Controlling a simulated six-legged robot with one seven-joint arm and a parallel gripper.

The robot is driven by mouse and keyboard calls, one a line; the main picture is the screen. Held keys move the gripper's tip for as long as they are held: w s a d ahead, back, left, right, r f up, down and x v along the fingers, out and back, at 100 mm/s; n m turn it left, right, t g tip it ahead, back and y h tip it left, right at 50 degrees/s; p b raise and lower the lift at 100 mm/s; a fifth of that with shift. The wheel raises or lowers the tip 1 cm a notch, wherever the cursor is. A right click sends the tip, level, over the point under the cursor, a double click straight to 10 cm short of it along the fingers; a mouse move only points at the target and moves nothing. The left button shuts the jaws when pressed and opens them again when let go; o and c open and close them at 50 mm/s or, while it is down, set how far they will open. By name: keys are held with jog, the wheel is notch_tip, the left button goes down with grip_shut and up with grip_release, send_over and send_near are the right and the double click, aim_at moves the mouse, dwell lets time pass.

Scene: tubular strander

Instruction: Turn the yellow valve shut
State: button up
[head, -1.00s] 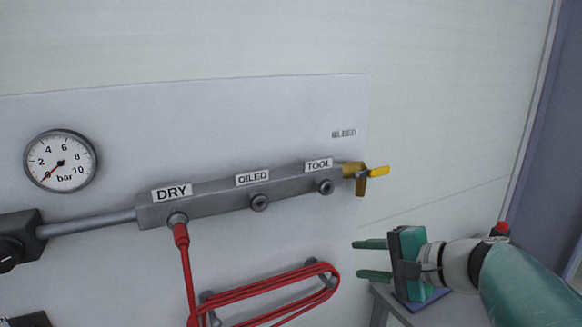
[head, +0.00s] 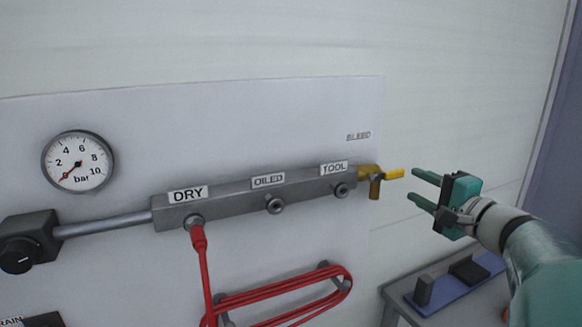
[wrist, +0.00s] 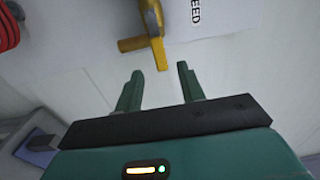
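The yellow valve (head: 393,174) sits at the right end of the grey manifold, under the BLEED label. Its yellow handle points out to the right from a brass body (head: 370,174) with a spout pointing down. In the wrist view the yellow handle (wrist: 161,54) lies just ahead of my fingertips, roughly in line with the gap between them. My gripper (head: 412,184) is open and empty, to the right of the handle and apart from it. Both green fingers also show in the wrist view (wrist: 159,72).
The grey manifold (head: 235,201) has DRY, OILED and TOOL ports. A red hose (head: 204,265) hangs from DRY and coils on a wall hook. A pressure gauge (head: 78,161) reads near zero. A grey table with a blue tray (head: 440,300) stands below my gripper.

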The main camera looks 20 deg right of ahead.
aim_at(396, 176)
jog(key=w, duration=0.9)
jog(key=shift+w+a, duration=0.2)
grip_shut()
